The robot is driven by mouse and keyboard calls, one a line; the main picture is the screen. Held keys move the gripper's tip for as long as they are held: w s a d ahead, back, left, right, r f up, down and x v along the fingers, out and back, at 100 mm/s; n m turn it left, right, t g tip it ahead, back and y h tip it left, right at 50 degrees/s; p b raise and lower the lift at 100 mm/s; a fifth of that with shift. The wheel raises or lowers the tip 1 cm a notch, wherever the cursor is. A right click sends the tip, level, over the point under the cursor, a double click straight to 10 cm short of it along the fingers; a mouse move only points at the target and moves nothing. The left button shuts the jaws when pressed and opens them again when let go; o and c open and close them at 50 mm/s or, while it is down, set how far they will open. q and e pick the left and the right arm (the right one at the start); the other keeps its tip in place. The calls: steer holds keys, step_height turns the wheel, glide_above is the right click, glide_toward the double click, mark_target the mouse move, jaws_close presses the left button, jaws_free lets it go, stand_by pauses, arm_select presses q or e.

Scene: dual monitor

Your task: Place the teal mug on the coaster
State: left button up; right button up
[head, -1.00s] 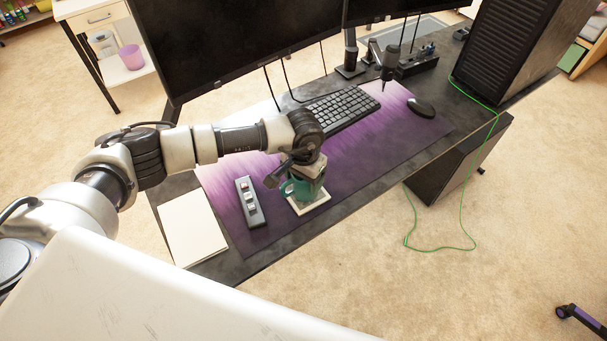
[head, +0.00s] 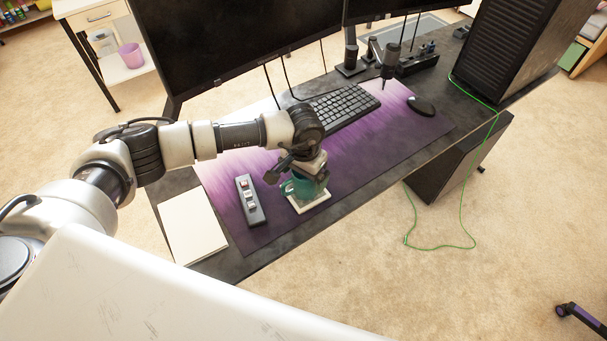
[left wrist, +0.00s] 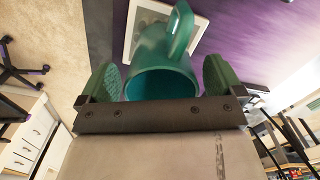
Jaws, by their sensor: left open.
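The teal mug (head: 297,189) is upright at the white square coaster (head: 319,203) on the purple desk mat; from above it appears to stand on it. In the left wrist view the mug (left wrist: 163,62) shows its open rim toward me and its handle pointing away, with part of the coaster (left wrist: 131,38) behind it. My left gripper (head: 306,182) is over the mug. Its green-padded fingers (left wrist: 160,72) are open, one on each side of the mug, with visible gaps. The mug's base is hidden from the wrist camera. My right gripper is not in view.
A grey button box (head: 250,201) lies left of the coaster, and a white notepad (head: 192,228) farther left. A keyboard (head: 342,108), a mouse (head: 421,106) and monitors (head: 225,45) are behind. The mat right of the coaster is clear.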

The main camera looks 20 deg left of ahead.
arm_select(q)
step_height(320, 180, up, 11)
steer(key=b, duration=0.2)
steer(key=shift+r, duration=0.15)
stand_by(0.4)
